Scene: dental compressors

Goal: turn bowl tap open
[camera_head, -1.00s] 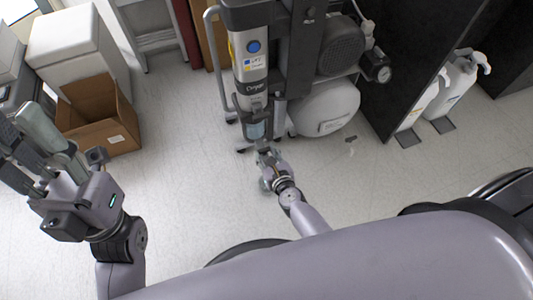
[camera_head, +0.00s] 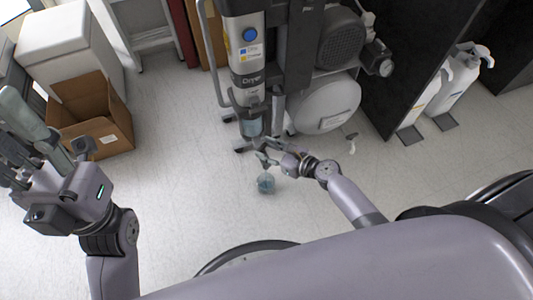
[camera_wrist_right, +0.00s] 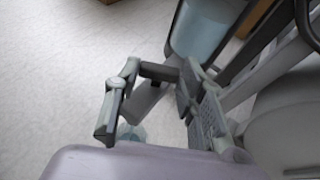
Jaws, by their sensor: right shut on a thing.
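The clear bluish bowl (camera_head: 252,125) hangs at the bottom of the dryer column in the head view. It also shows at the top of the right wrist view (camera_wrist_right: 198,32). My right gripper (camera_head: 264,155) is just below the bowl, its arm coming from the lower right. In the wrist view its two fingers (camera_wrist_right: 160,105) stand some way apart, closed on the small tap under the bowl. The tap itself is mostly hidden and its handle angle cannot be told. My left gripper (camera_head: 28,150) is at the far left, fingers spread and empty, away from the dryer.
A small bluish cup (camera_head: 266,184) stands on the floor below my right gripper. The compressor's white tank (camera_head: 325,105) is right of the bowl. An open cardboard box (camera_head: 95,135) is at left.

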